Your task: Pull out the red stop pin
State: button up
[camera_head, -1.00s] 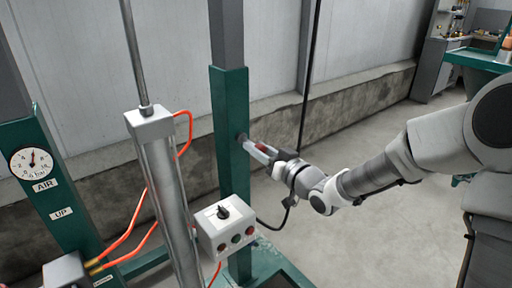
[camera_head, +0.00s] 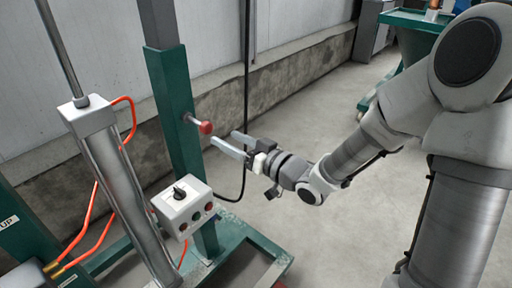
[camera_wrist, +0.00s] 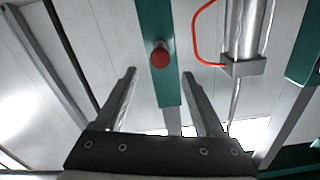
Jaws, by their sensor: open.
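The red stop pin (camera_head: 206,128) sticks out of the side of the green post (camera_head: 174,125), with its red knob at the end of a short grey stem. It still sits in the post. In the wrist view the round red knob (camera_wrist: 160,58) shows in front of the green post, beyond and between the two open fingertips (camera_wrist: 159,72). The part of the pin inside the post is hidden.
A grey control box (camera_head: 182,205) with a black knob and coloured buttons is mounted low beside the post. A metal cylinder (camera_head: 125,190) with orange hoses stands to its left. A black cable hangs behind my gripper. The floor (camera_head: 330,245) to the right is clear.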

jog(key=p+v, duration=0.1)
jog(key=v, duration=0.7)
jog(key=shift+s+d, duration=0.1)
